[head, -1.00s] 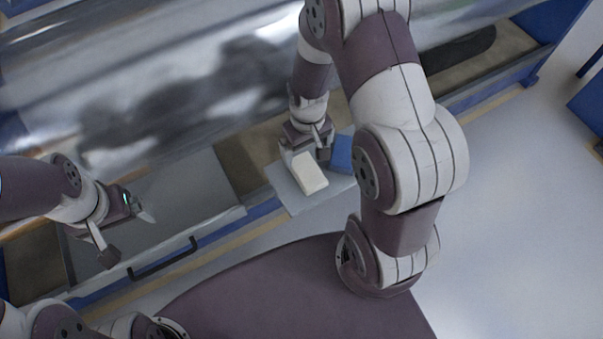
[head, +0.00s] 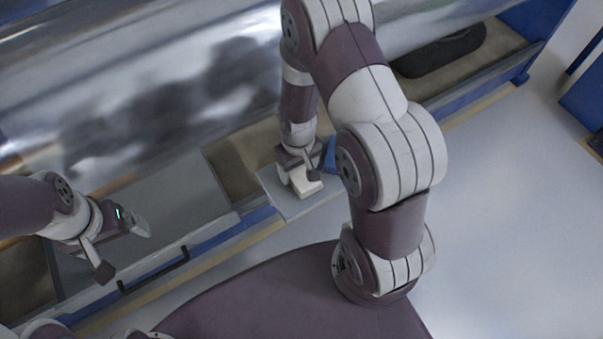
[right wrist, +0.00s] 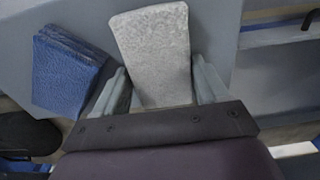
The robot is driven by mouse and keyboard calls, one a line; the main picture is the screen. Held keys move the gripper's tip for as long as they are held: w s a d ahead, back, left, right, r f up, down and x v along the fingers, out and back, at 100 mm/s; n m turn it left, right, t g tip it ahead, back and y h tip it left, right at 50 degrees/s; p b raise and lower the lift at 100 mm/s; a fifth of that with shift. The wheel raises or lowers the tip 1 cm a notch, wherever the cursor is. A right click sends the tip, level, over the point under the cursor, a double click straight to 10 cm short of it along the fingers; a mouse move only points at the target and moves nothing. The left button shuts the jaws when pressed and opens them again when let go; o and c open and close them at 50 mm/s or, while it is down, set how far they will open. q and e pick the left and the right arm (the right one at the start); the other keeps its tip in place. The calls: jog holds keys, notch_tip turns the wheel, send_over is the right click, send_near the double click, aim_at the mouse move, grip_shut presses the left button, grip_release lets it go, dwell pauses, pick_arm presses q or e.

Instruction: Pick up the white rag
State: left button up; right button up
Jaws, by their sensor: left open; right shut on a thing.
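The white rag (head: 307,189), a pale folded block, is at a small grey shelf in front of the large roller in the head view. My right gripper (head: 300,176) is shut on it from above. In the right wrist view the rag (right wrist: 153,45) lies between the two fingers of my right gripper (right wrist: 160,88), its far end sticking out past them. I cannot tell whether the rag still touches the shelf. My left gripper (head: 122,250) is open and empty at the left, above a grey panel.
A blue folded cloth (right wrist: 68,70) lies beside the rag on the grey shelf (head: 290,206). The large shiny roller (head: 150,90) fills the back. A black handle (head: 153,270) is at the front left. A dark object (head: 440,52) lies at the back right. The floor at right is clear.

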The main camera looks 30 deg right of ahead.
aim_at(302, 169)
jog(key=shift+r, duration=0.45)
jog(key=r, duration=0.1)
jog(key=r+p, duration=0.2)
jog(key=r, duration=0.1)
jog(key=shift+s+d+r, duration=0.1)
jog(key=shift+s+d, duration=0.15)
jog(key=shift+s, duration=0.1)
jog(key=s+d+r+p, duration=0.3)
jog(key=s+d+r, duration=0.3)
jog(key=s, duration=0.3)
